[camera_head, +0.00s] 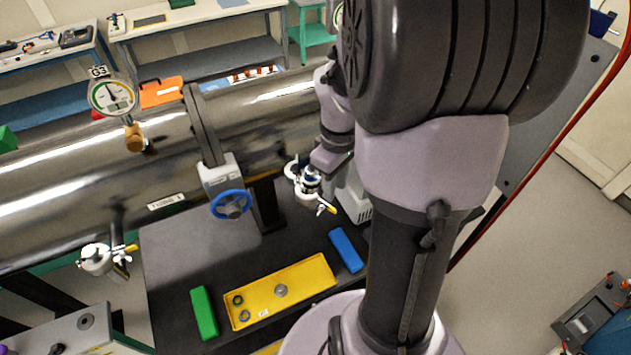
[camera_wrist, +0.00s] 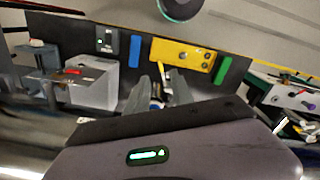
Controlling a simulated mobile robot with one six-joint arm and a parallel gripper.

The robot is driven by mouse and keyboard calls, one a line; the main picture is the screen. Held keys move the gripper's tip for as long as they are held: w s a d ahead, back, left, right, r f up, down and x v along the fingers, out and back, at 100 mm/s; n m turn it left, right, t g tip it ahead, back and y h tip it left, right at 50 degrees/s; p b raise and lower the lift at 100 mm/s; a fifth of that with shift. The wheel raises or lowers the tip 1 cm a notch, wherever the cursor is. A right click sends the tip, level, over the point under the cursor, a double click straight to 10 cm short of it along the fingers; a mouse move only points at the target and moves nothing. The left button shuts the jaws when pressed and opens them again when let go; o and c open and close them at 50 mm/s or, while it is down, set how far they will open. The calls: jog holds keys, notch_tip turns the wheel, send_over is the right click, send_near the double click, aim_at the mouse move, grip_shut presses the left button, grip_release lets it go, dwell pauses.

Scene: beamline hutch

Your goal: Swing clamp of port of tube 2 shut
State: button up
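A port with a ring clamp and a yellow-handled valve (camera_head: 308,190) sits at the near side of the big steel tube (camera_head: 60,185), right of the blue handwheel. My gripper (camera_head: 312,172) is right at this port, and my wrist partly covers it. In the wrist view, the two grey fingers of my gripper (camera_wrist: 160,82) stand apart. A small white and blue part of the port (camera_wrist: 157,100) shows between them, mostly hidden. I cannot tell whether the fingers touch it, nor how far the clamp is swung. A second port with a clamp (camera_head: 96,259) is at the far left.
Below the port is a dark bench (camera_head: 180,255) with a yellow tray (camera_head: 262,306), a green block (camera_head: 203,312) and a blue block (camera_head: 346,250). A blue handwheel valve (camera_head: 231,204) and a gauge (camera_head: 112,96) are on the tube.

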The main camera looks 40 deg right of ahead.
aim_at(333, 208)
notch_tip(333, 208, down, 7)
jog(key=shift+a, duration=0.1)
grip_shut()
dwell(1.5)
